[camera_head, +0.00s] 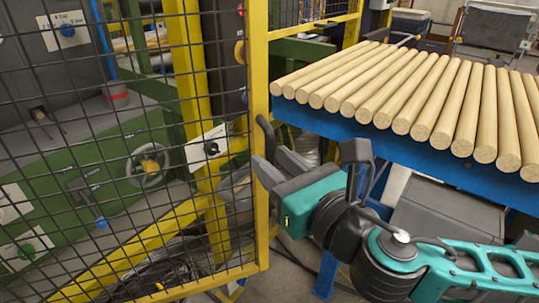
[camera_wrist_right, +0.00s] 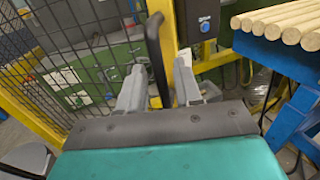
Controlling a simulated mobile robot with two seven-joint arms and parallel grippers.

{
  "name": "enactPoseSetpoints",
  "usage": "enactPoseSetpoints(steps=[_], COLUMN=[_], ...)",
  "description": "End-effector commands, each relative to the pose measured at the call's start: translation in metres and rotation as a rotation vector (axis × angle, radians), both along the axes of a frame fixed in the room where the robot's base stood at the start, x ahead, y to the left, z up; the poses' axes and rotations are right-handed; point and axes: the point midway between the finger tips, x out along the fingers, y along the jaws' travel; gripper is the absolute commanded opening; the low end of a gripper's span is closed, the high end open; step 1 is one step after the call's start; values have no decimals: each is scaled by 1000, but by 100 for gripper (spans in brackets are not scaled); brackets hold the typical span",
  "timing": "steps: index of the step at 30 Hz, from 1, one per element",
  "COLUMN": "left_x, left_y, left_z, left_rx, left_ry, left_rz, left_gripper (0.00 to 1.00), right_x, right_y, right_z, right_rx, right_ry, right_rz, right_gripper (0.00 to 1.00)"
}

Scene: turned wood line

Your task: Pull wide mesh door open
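The wide mesh door (camera_head: 130,150) has a yellow frame and black wire mesh and fills the left of the head view. Its black bar handle (camera_head: 266,137) stands on the yellow upright at the door's right edge. In the right wrist view the handle (camera_wrist_right: 156,58) rises between the two grey fingers. My right gripper (camera_head: 279,165) is open at the lower part of the handle, one finger to each side, with gaps showing in the wrist view (camera_wrist_right: 160,82). The handle's lower end is partly hidden by the gripper. My left gripper is out of view.
A blue table (camera_head: 340,128) bearing several wooden rods (camera_head: 430,95) stands just right of the door edge, close to my right arm. Behind the mesh is a green machine (camera_head: 100,165) with a handwheel (camera_head: 148,165). Grey boxes (camera_head: 440,210) sit beneath the table.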

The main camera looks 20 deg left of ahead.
Motion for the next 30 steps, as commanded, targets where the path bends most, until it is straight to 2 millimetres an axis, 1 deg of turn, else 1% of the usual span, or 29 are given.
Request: enactPoseSetpoints(steps=[3,6,16,27,30], left_x=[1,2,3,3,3], left_y=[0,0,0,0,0], left_z=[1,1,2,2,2], left_rx=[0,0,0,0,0], left_ry=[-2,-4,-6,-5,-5], left_rz=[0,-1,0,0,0], left_gripper=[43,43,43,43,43], right_x=[8,11,13,13,13], right_y=[10,14,16,15,15], right_z=[0,0,0,0,0], right_rx=[1,1,0,0,0], right_ry=[-1,-1,0,0,0], right_rz=[0,1,0,0,0], right_gripper=[34,34,34,0,0])
